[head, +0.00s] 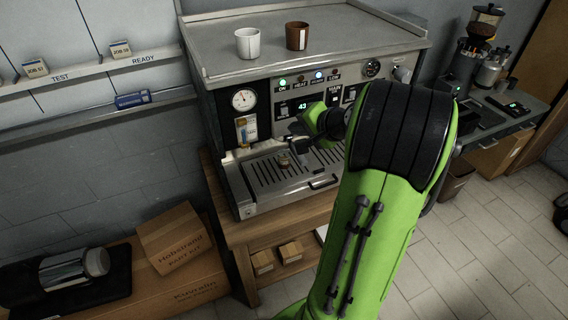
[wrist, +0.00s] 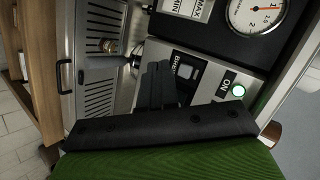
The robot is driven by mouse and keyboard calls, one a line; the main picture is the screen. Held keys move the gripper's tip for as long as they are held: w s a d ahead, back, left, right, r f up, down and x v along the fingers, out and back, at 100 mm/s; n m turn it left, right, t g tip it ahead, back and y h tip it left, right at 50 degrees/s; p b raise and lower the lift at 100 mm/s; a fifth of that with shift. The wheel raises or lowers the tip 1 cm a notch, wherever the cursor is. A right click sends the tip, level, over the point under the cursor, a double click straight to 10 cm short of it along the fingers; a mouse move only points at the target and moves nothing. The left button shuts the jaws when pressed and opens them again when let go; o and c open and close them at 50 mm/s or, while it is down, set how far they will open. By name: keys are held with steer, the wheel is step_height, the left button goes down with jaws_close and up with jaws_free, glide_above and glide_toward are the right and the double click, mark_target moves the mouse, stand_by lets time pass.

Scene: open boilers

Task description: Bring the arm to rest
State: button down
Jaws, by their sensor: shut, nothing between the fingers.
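My arm (head: 385,200), green with black segments, reaches up from the bottom of the head view and bends toward the espresso machine (head: 225,172). My gripper (head: 298,130) is in front of the machine's control panel, partly hidden by my own wrist. In the wrist view my gripper (wrist: 160,68) shows as dark fingers close together, shut and empty. A switch panel (wrist: 190,68) and a green-lit ON button (wrist: 238,118) are close by. I cannot tell whether the fingers touch the panel.
A white mug (head: 248,43) and a brown mug (head: 297,36) stand on the machine's top. A grinder (head: 480,40) stands on a side counter at right. Boxes (head: 175,238) lie at lower left.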

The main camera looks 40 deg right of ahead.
stand_by(0.3)
steer(key=s+a+r+n+g, duration=0.1)
steer(key=s+a+n, duration=0.15)
steer(key=a, duration=0.45)
steer(key=s+a+r+n+g+y, duration=0.15)
steer(key=a+n, duration=0.25)
steer(key=a, duration=0.4)
steer(key=s+a+n+g+h, duration=0.1)
steer(key=s+a+n+g, duration=0.15)
steer(key=a, duration=0.45)
steer(key=s+a+n, duration=0.2)
steer(key=s, duration=0.4)
steer(key=s+a+f+n, duration=0.1)
steer(key=s+a+n, duration=0.1)
steer(key=s, duration=0.5)
steer(key=shift+f+n+g, duration=0.2)
steer(key=shift+n+g, duration=0.1)
steer(key=shift+n, duration=0.5)
